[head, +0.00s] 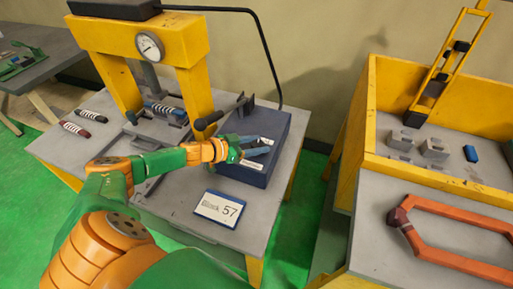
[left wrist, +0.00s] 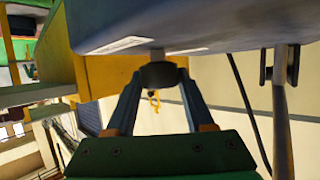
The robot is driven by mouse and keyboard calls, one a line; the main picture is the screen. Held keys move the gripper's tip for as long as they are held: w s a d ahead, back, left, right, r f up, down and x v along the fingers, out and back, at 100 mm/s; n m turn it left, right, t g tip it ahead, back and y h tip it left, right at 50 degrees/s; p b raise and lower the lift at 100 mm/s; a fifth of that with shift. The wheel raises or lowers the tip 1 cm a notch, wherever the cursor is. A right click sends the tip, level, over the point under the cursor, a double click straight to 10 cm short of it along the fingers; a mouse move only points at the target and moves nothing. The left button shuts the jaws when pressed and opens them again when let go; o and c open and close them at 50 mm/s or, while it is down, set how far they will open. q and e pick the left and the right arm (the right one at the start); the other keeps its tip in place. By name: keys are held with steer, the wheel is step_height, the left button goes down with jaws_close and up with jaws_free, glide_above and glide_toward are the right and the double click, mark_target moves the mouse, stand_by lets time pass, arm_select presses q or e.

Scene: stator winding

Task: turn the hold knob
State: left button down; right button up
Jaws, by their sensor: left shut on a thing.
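The dark blue control box (head: 280,125) stands on the right part of the grey press table, with white labels on it. In the left wrist view its face (left wrist: 200,25) fills the top of the picture. A black round knob (left wrist: 158,75) on a short pale stem sticks out of that face. My left gripper (left wrist: 160,82) has its two blue fingers on either side of the knob and is shut on it. In the head view my left gripper (head: 258,147) is at the box and hides the knob. My right gripper is not in view.
A yellow press (head: 183,42) with a gauge stands behind my left arm. A dark lever handle (head: 210,120) is beside the box. A "Block 57" sign (head: 219,208) lies in front. A yellow-walled bench (head: 435,175) is at the right, with an orange frame (head: 455,258).

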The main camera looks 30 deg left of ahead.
arm_select(q)
steer(key=shift+m+g+h+b, duration=0.4)
steer(key=shift+m+h+b, duration=0.3)
steer(key=shift+m+h, duration=0.1)
steer(key=c, duration=0.6)
jaws_free()
steer(key=o, duration=0.3)
steer(key=shift+w, duration=0.1)
steer(key=shift+w+d+f, duration=0.1)
